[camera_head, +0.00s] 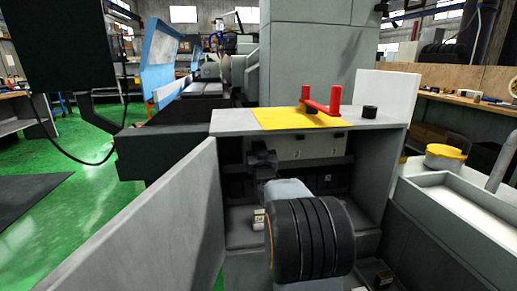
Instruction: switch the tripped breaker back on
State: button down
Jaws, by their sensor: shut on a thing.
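An open grey cabinet (384,155) stands in front of me, with its door (150,235) swung out to the left. Inside, a pale panel strip (308,147) with small markings runs under the top. Below it is a dark row of breakers (318,178), too dim to tell which lever is up or down. My gripper (262,160) reaches into the cabinet, in front of the left part of the row. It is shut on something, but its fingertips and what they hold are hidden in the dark. My wrist and arm cover the middle of the opening.
On the cabinet top lie a yellow sheet (285,119), a red handle-like piece (322,106) and a black cylinder (369,112). A small pale block (259,218) sits on the cabinet floor. The door bounds the left; a trough (440,205) with a yellow-lidded tub (445,157) stands right.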

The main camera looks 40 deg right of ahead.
jog(key=shift+r+g+p, duration=0.5)
jog(key=shift+r+p, duration=0.15)
jog(key=shift+p, duration=0.4)
jog(key=shift+r+g+y+p, duration=0.4)
jog(key=shift+g+y+p, duration=0.1)
jog(key=shift+p, duration=0.55)
jog(key=g+p, duration=0.1)
jog(key=p, duration=0.2)
jog(key=shift+r+g+y, duration=0.15)
jog(key=shift+g+y, duration=0.15)
jog(key=shift+y, duration=0.1)
jog(key=shift+g+y+p, duration=0.3)
jog(key=shift+g+p, duration=0.4)
jog(key=shift+p, duration=0.2)
jog(key=shift+f, duration=0.25)
jog(key=c, duration=1)
grip_release()
jog(key=shift+c, duration=0.2)
